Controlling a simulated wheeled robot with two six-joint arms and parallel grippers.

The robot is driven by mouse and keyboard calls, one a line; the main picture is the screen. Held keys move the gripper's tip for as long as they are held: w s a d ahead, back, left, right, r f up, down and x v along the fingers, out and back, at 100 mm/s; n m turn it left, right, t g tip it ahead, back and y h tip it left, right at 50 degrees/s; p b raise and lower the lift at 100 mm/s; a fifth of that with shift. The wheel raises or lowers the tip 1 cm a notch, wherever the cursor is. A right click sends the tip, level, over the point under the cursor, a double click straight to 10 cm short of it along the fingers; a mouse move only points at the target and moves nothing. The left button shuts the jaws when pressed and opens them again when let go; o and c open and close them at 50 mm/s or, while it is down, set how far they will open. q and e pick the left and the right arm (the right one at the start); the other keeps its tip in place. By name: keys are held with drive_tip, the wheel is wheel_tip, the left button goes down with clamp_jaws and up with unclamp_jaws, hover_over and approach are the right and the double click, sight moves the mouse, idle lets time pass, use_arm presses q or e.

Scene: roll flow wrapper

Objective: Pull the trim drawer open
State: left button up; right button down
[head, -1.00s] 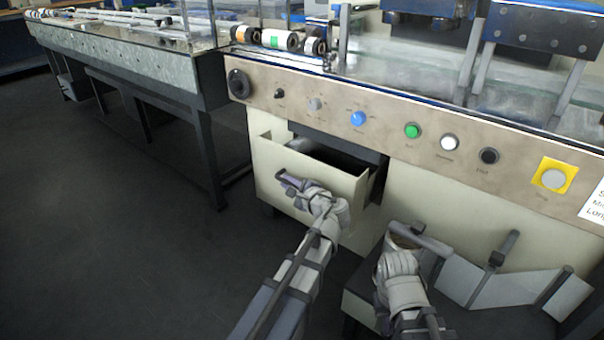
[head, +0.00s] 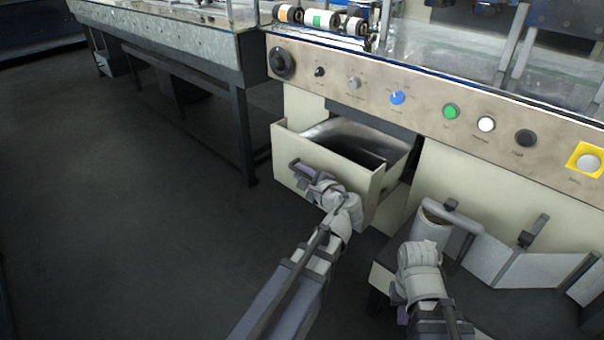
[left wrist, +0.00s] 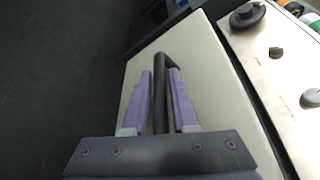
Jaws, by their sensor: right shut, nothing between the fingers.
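The trim drawer (head: 328,174) is a cream box in the machine's front, standing part-way out with its inside showing from above. In the left wrist view its front panel (left wrist: 205,75) fills the middle. Its dark bar handle (left wrist: 160,92) runs between the two purple fingers of my left gripper (left wrist: 160,75), which is shut on it. In the head view my left gripper (head: 308,176) is at the drawer front and hides most of the handle. My right gripper (head: 401,303) is low, right of the drawer, shut and empty, largely hidden by its own wrist.
The control panel (head: 365,88) with knobs and buttons runs above the drawer. A dark low shelf with pale guide plates (head: 490,252) and a grey bar (head: 452,217) lies at right. A conveyor table (head: 180,42) stands at left. Open floor (head: 130,220) lies left of the drawer.

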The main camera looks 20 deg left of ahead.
use_arm(q)
drive_tip(key=shift+o, duration=1.4)
drive_tip(key=p+v, duration=0.1)
drive_tip(key=v, duration=0.7)
drive_tip(key=shift+a+p, duration=0.1)
drive_tip(key=shift+p, duration=0.25)
